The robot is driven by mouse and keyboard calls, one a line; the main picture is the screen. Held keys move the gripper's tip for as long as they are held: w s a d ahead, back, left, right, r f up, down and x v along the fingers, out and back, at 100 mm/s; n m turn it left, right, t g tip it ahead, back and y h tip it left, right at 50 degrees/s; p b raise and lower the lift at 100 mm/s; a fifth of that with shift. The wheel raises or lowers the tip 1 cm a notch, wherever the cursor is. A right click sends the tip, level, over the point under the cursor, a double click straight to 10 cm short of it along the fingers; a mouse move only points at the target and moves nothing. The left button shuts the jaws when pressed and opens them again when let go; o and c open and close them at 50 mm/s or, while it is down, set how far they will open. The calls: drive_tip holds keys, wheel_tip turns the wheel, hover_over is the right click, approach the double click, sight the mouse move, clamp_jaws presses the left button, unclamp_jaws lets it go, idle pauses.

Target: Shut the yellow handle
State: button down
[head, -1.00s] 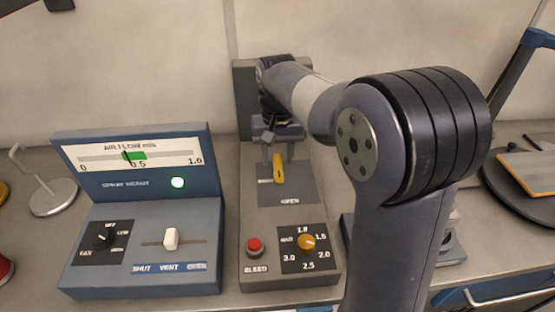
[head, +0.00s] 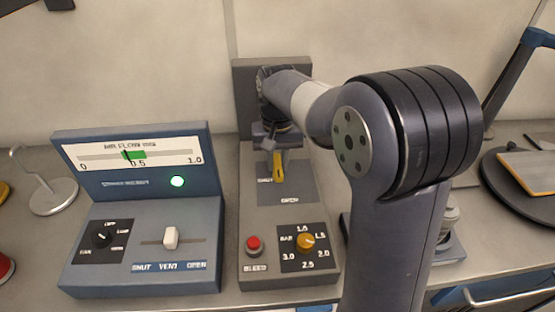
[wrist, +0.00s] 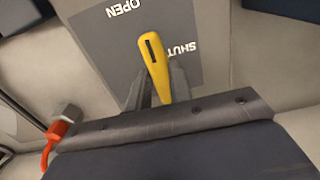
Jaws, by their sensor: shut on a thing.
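The yellow handle (head: 279,168) sits on a dark grey plate (head: 300,180) on the front of a grey panel unit. The plate reads SHUT at the left and OPEN below; the handle's free end points down, toward OPEN. In the wrist view the yellow handle (wrist: 153,50) is long, with a dark slot, and lies between the words. My gripper (head: 271,150) is over the handle's upper end in the head view. In the wrist view my gripper (wrist: 158,88) has one finger on each side of the handle and is shut on it. The handle's pivot end is hidden.
On the same unit, a red BLEED button (head: 254,244) and an orange dial (head: 306,241) stand below the handle. A blue air-flow console (head: 140,220) with a white slider (head: 171,238) stands at left. A metal stand (head: 52,192) is farther left. A dark round tray (head: 510,190) lies at right.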

drive_tip(key=shift+r+m, duration=0.1)
drive_tip(key=shift+m, duration=0.3)
drive_tip(key=m+p, duration=0.2)
drive_tip(key=m, duration=0.1)
drive_tip(key=m+p, duration=0.1)
drive_tip(key=m, duration=0.4)
drive_tip(key=shift+p, duration=0.4)
drive_tip(key=m+p, duration=0.1)
drive_tip(key=m, duration=0.3)
drive_tip(key=shift+m, duration=0.4)
drive_tip(key=m, duration=0.4)
drive_tip(key=shift+p, duration=0.3)
drive_tip(key=shift+m, duration=0.3)
drive_tip(key=c, duration=1.3)
unclamp_jaws()
